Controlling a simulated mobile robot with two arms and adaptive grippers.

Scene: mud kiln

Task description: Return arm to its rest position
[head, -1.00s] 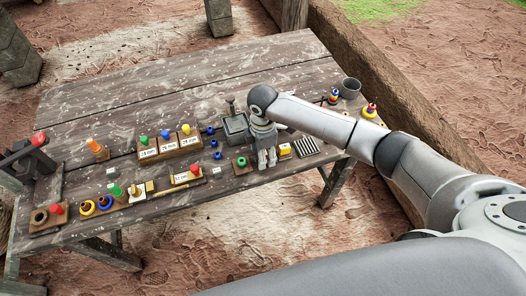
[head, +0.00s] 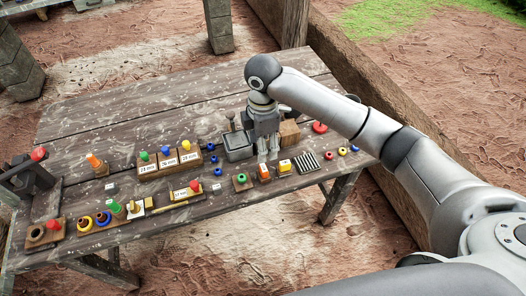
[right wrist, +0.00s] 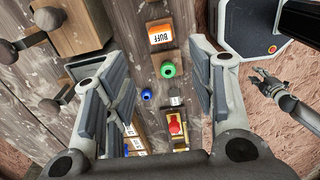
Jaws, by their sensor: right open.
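My right arm reaches in from the right in the head view. My right gripper (head: 268,158) points down over the table (head: 130,120), just behind an orange block (head: 264,173). In the right wrist view my right gripper (right wrist: 155,95) is open, with nothing between its pads. The orange block (right wrist: 160,32), labelled BUFF, a green ring (right wrist: 168,69) and a blue piece (right wrist: 146,95) show on the table beyond the fingers. Another arm's gripper, seemingly my left (right wrist: 265,82), shows small at the right of the wrist view; its opening is unclear. It is not in the head view.
A grey metal box (head: 238,148) and a brown block (head: 290,132) stand close to the right gripper. Labelled blocks with coloured knobs (head: 168,160) stand to its left. A yellow block (head: 284,167) and a ridged plate (head: 307,163) lie to its right. The table's back left is clear.

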